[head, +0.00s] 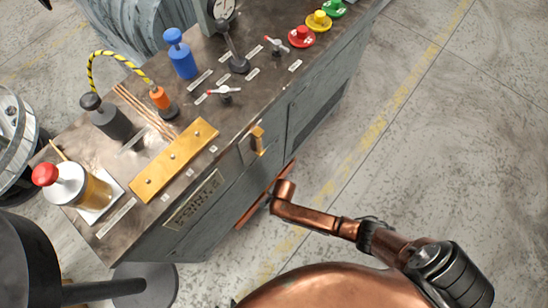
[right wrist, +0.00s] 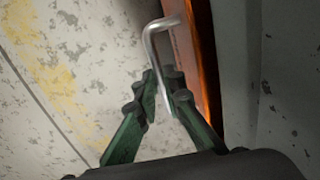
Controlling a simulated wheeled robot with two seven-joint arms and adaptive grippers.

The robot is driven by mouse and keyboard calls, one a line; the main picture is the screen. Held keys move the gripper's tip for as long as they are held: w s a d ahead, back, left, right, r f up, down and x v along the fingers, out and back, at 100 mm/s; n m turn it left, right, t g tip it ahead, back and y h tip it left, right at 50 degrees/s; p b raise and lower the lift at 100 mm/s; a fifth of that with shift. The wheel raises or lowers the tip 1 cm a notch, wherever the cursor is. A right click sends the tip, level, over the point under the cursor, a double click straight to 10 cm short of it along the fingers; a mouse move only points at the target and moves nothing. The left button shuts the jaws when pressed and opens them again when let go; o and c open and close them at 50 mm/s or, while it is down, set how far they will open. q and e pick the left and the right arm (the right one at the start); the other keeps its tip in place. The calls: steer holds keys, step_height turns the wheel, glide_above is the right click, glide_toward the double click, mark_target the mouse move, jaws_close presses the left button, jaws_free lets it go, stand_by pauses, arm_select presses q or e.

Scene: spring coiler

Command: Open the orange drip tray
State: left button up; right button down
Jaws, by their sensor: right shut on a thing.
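The orange drip tray (head: 248,214) shows as a thin orange-brown strip low along the side of the grey machine cabinet. Its front (right wrist: 201,50) shows edge-on in the right wrist view, beside a grey panel. A bent metal handle (right wrist: 151,45) stands out from this front. My right gripper (right wrist: 163,88) has its green fingers shut on the lower part of the handle. In the head view my copper-coloured right arm reaches the tray from the lower right, and its fingers cannot be made out. I cannot tell how far out the tray is. My left gripper is not in view.
A yellow latch (head: 258,141) sits on the cabinet side above the tray. The concrete floor (head: 450,150) to the right is clear.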

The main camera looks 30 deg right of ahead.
arm_select(q)
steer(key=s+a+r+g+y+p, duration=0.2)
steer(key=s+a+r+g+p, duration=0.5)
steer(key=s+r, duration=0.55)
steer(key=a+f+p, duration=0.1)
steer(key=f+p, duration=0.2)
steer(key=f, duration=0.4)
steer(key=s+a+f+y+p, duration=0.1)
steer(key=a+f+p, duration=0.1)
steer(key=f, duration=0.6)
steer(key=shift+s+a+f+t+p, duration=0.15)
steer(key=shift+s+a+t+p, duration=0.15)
steer(key=shift+p, duration=0.4)
arm_select(e)
steer(key=s+d, duration=0.3)
steer(key=s, duration=0.6)
steer(key=s+d, duration=0.3)
steer(key=s, duration=0.7)
steer(key=shift+d, duration=0.25)
steer(key=shift+f, duration=0.1)
steer(key=c, duration=2)
jaws_free()
steer(key=shift+w+d, duration=0.1)
